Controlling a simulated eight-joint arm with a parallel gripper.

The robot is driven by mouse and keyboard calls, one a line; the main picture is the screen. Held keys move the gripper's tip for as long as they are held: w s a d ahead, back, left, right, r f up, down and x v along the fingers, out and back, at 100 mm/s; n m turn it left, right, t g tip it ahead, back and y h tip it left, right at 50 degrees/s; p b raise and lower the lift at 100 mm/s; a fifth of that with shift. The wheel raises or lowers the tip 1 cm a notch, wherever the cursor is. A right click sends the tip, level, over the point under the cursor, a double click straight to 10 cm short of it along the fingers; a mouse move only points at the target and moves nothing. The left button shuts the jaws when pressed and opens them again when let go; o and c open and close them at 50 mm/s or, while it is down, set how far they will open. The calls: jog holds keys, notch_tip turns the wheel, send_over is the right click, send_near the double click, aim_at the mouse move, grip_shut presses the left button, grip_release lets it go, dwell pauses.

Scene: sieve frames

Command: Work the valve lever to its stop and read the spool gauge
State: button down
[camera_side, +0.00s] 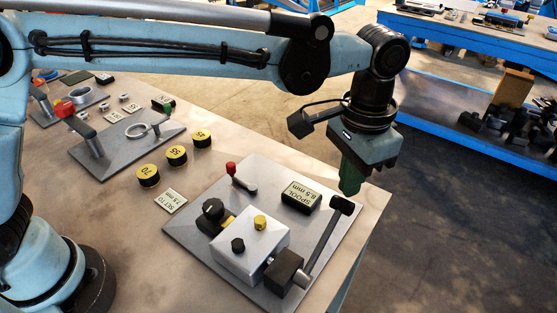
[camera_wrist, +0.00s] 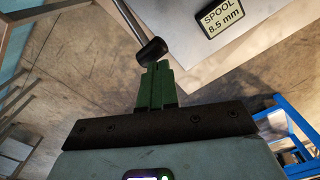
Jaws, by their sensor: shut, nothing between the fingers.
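The valve lever (camera_side: 323,240) slants up and right from a dark block on the valve body (camera_side: 249,249) and ends in a black knob. In the wrist view the lever's black knob (camera_wrist: 151,51) is just beyond my fingertips. The spool gauge (camera_side: 301,195) sits on the plate behind the valve; in the wrist view the gauge (camera_wrist: 220,19) reads "SPOOL 8.5 mm". My gripper (camera_side: 349,188) has green fingers, shut and empty, at the knob's far side. It also shows in the wrist view (camera_wrist: 157,72). I cannot tell whether the fingers touch the knob.
A card (camera_side: 171,201) appears to read "SET TO 7.5 mm". Numbered yellow-topped discs (camera_side: 176,155) stand left of the valve plate. A red-tipped small lever (camera_side: 240,178) stands on the plate. Another fixture (camera_side: 127,142) is further left. The table edge is close to my gripper, with open floor beyond.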

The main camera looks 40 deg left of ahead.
jog(key=shift+r, duration=0.1)
jog(key=shift+s+r, duration=0.4)
jog(key=shift+r, duration=0.35)
jog(key=shift+s+r, duration=0.35)
jog(key=shift+r, duration=0.35)
notch_tip(320, 180, up, 4)
jog(key=shift+f, duration=0.1)
